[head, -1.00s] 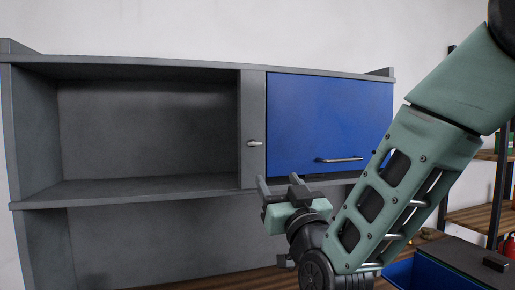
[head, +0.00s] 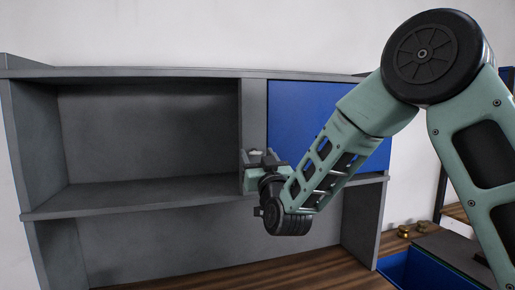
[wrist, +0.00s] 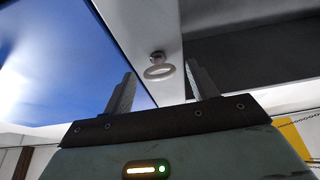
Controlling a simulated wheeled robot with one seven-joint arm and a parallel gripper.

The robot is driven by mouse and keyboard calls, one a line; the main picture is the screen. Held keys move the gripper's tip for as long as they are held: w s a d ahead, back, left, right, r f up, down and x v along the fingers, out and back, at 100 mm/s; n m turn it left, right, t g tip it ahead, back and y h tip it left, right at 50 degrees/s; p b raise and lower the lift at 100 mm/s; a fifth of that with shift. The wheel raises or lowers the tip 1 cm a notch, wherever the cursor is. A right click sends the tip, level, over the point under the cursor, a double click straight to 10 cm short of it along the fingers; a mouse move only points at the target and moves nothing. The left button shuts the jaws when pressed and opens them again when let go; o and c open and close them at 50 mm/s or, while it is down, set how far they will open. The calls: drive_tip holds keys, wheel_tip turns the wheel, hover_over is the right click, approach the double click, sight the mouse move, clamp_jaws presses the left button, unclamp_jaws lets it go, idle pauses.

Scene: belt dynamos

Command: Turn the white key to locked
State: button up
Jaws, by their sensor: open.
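The white key (wrist: 160,71) is a small ring-shaped grip on a short stem, set in the grey upright panel (head: 254,110) beside the blue cabinet door (head: 300,110). In the head view the key (head: 256,151) shows just above and between the fingers, partly covered. My gripper (head: 257,157) is open in front of the panel. In the wrist view its two fingers (wrist: 160,80) stand on either side of the key, with a gap to each. No contact shows. The ring looks wide and flat in the wrist view; the lock's markings cannot be made out.
An open, empty grey shelf (head: 150,135) lies left of the panel. Below is a wooden worktop (head: 240,278). A blue bin (head: 415,272) and small brass-coloured items (head: 404,231) are at the lower right. My arm covers much of the blue door and its handle.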

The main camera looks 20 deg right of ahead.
drive_tip(key=shift+w+r, duration=0.15)
drive_tip(key=shift+w, duration=0.2)
drive_tip(key=c, duration=1)
